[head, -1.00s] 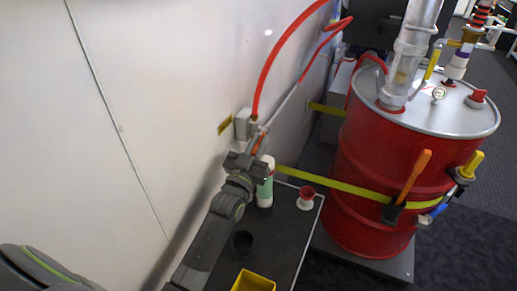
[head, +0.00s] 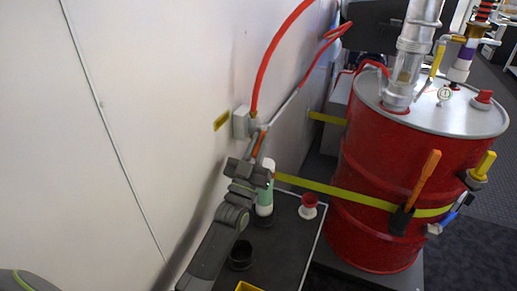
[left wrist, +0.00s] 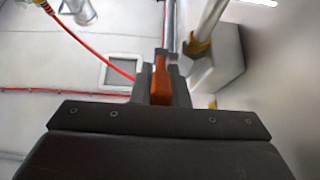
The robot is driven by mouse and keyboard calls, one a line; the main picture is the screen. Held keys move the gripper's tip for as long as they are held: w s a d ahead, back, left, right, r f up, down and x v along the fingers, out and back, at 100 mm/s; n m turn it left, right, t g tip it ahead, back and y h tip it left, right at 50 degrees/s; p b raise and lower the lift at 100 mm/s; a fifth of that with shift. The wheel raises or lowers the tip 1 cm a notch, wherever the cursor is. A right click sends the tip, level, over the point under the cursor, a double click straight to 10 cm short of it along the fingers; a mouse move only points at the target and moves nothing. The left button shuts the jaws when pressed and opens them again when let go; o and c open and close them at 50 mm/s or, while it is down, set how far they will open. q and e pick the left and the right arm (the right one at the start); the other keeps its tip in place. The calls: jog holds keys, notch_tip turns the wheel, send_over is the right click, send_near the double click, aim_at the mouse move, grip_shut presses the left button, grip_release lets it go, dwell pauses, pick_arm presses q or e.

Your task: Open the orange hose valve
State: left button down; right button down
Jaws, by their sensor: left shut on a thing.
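The orange hose valve handle (head: 261,142) is by the wall box, below the red hose. My left gripper (head: 259,160) is at this handle, with its arm reaching up from the bottom of the head view. In the left wrist view the orange handle (left wrist: 160,82) stands between the two fingers of the left gripper (left wrist: 160,75), which are shut on it. The fingers hide part of the handle. The valve body is small and partly hidden in the head view. My right gripper is in neither view.
A black-topped table (head: 285,235) stands below the gripper, with a white and green bottle (head: 265,197), a red and white piece (head: 309,206) and a black ring (head: 240,255). A strapped red drum (head: 375,160) stands to the right. The white wall (head: 150,100) is close on the left.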

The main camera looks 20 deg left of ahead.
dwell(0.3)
pick_arm(q)
jog(key=c, duration=1.4)
grip_release()
jog(key=shift+s+f, duration=0.1)
